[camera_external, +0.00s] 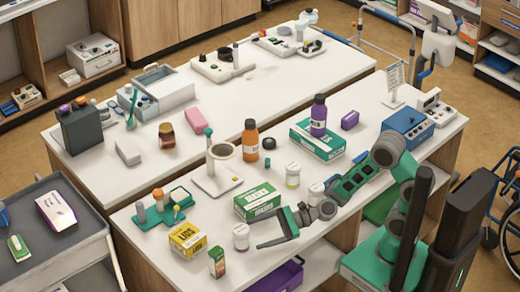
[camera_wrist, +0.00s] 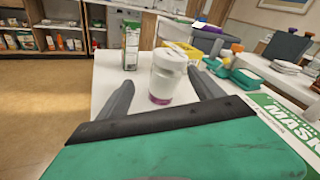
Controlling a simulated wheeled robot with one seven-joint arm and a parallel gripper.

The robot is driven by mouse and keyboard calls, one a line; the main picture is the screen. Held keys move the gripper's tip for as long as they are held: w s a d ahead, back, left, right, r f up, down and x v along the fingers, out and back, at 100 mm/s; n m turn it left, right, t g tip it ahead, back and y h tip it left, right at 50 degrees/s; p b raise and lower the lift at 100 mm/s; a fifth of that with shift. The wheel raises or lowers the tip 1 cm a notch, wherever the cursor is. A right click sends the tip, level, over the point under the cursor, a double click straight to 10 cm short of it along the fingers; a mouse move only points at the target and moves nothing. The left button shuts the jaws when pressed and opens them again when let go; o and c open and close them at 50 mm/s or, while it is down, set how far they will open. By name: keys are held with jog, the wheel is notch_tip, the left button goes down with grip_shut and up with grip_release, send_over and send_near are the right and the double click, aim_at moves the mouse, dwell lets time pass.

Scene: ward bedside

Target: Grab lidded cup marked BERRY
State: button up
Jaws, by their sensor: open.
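A white lidded cup (camera_wrist: 168,72) with a magenta band at its foot stands upright between and just beyond my gripper's fingers in the wrist view. It also shows as a small white cup (camera_external: 241,236) near the table's front edge in the external view. No BERRY lettering is readable on it. My gripper (camera_wrist: 163,86) is open, with nothing held; its fingers point at this cup in the external view (camera_external: 256,232). Two similar white cups, one with a yellowish band (camera_external: 292,175) and one partly hidden by my arm (camera_external: 316,192), stand further right.
A green and white mask box (camera_external: 257,201) stands close behind my gripper. A yellow box (camera_external: 187,239) and small green carton (camera_external: 217,263) stand left of the cup. A white stand with a ring (camera_external: 219,180) is further back.

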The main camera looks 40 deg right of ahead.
aim_at(241, 239)
jog(key=m, duration=0.1)
jog(key=f+m+t, duration=0.1)
jog(key=m, duration=0.1)
jog(key=w+a+f+m, duration=0.1)
jog(key=m, duration=0.1)
jog(key=shift+t+b, duration=0.4)
jog(key=shift+w+a+r+m+y, duration=0.2)
jog(key=shift+w+a+m+y, duration=0.1)
jog(key=shift+m, duration=0.1)
jog(key=x, duration=0.2)
jog(key=p+x, duration=0.1)
jog(key=x, duration=0.4)
jog(key=shift+w+r+p, duration=0.1)
jog(key=shift+r+p, duration=0.15)
jog(key=shift+p, duration=0.05)
jog(key=shift+c, duration=0.6)
jog(key=c, duration=1.5)
grip_shut()
jog(key=shift+r, duration=0.15)
